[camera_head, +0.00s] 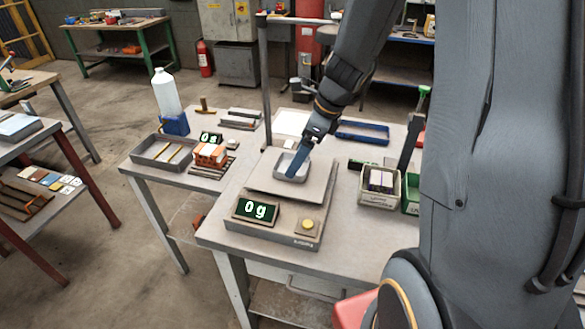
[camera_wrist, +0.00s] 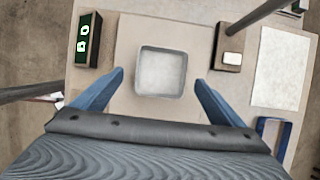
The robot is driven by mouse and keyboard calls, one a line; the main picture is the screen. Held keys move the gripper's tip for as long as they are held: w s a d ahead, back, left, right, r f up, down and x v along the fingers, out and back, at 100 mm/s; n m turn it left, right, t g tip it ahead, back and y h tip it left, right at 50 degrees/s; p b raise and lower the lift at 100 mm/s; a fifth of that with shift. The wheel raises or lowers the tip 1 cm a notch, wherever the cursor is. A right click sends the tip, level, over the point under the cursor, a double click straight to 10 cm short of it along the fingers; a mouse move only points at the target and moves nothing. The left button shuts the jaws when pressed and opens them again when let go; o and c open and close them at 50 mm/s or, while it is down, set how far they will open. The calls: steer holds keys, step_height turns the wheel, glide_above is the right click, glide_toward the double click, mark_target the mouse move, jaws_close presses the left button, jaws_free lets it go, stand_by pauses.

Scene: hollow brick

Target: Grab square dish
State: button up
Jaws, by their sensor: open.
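The square dish (camera_head: 291,168) is a shallow light-grey tray with rounded corners. It sits on the flat plate of a scale (camera_head: 262,187) whose display reads 0g. In the wrist view the dish (camera_wrist: 162,72) lies ahead of my gripper, a little beyond the fingertips and between their lines. My gripper (camera_wrist: 159,78) has two blue fingers spread wide, with nothing between them. In the head view my gripper (camera_head: 298,164) is over the dish and hides part of it; I cannot tell whether it touches.
A second scale with an orange hollow brick (camera_head: 210,155) stands to the left, beside a grey tray (camera_head: 165,152) and a white bottle (camera_head: 166,92). A blue tray (camera_head: 362,132) lies behind. A bin (camera_head: 380,187) stands to the right. A metal post (camera_head: 265,85) rises behind the scale.

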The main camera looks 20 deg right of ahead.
steer(key=shift+x, duration=1.75)
steer(key=shift+w, duration=0.1)
steer(key=shift+c, duration=0.2)
steer(key=c, duration=1.1)
